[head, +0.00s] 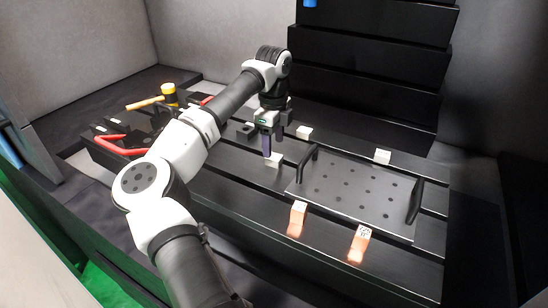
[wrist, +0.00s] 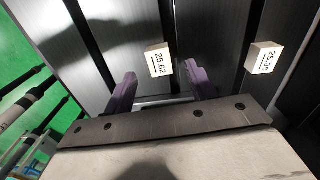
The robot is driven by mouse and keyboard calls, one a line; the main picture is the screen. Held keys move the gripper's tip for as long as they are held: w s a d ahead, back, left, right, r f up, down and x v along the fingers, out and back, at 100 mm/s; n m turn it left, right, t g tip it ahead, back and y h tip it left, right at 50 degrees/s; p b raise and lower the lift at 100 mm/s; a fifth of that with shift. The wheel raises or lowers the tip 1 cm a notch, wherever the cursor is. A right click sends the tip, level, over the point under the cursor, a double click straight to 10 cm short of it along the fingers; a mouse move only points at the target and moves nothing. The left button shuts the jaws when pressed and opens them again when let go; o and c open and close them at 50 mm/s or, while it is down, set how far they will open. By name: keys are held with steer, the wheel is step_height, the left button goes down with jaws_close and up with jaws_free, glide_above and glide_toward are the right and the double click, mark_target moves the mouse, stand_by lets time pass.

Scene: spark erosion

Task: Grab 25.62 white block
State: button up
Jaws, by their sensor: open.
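The white block labelled 25.62 (wrist: 158,60) lies on the dark slotted table, ahead of and between my fingertips in the wrist view. In the head view a white block (head: 274,160) shows just below and right of my fingers, and appears to be the same one. My gripper (wrist: 160,84) has purple fingers, spread apart with nothing between them. In the head view my gripper (head: 271,148) points down close above this block. I cannot tell the exact gap between fingers and block.
Another white block labelled 25.05 (wrist: 263,57) lies to the right. More white blocks (head: 304,132) (head: 382,157) sit farther back. A yellow-headed hammer (head: 169,93) and red-handled tool (head: 122,151) lie left.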

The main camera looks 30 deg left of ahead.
mark_target(274, 156)
step_height(274, 156, down, 4)
steer(key=shift+d+p, duration=0.15)
steer(key=shift+p, duration=0.4)
steer(key=c, duration=1.2)
steer(key=shift+r, duration=0.1)
